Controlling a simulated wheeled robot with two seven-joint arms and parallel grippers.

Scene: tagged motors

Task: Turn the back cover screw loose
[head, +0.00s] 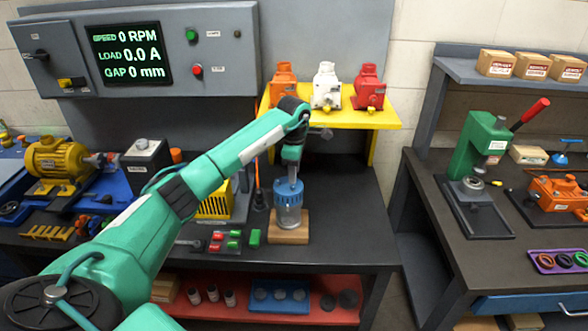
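A small motor with a blue top and a grey body (288,219) stands upright on a wooden block (291,236) on the dark bench. My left arm comes in from the left and bends down above it. My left gripper (291,184) points straight down at the motor's blue top, at or just above it. I cannot tell whether it touches. The back cover screw is not visible; the gripper covers the middle of the top. The fingers are too small to tell open from shut. My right gripper is out of view.
A yellow shelf (330,118) behind holds orange, white and red motors. Red and green blocks (233,233) lie left of the wooden block. A green press (478,150) stands on the right bench (433,205). The bench right of the motor is clear.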

